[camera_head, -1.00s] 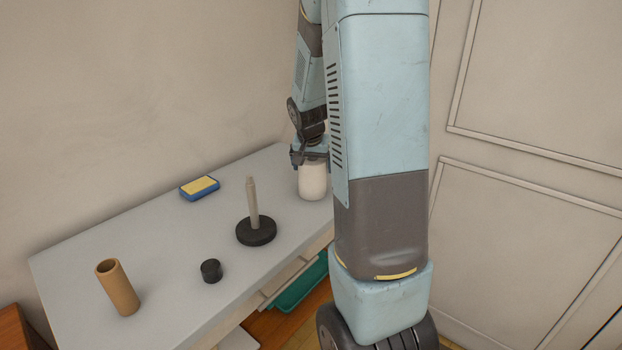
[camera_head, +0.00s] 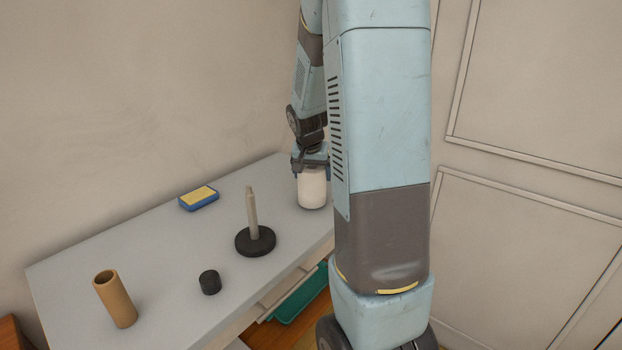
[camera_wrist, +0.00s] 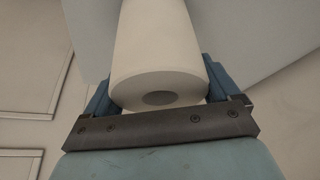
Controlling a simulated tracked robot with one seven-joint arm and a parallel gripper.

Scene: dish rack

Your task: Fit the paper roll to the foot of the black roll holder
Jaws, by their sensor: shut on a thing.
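The white paper roll (camera_head: 313,190) stands upright at the right end of the grey table, partly next to my column. My gripper (camera_head: 311,170) is above it and shut on its upper part. In the wrist view the paper roll (camera_wrist: 158,60) sits between the two blue fingers, with its dark core hole facing the camera. The black roll holder (camera_head: 256,242) stands to the left of the roll, with a round black foot and an upright pale post that is bare. I cannot tell whether the roll's lower end touches the table.
A blue and yellow sponge (camera_head: 199,198) lies at the table's back edge. A small black cylinder (camera_head: 210,282) and a brown cardboard tube (camera_head: 115,299) stand at the front left. A teal bin (camera_head: 301,298) is below the table. The table (camera_head: 160,250) is clear between these things.

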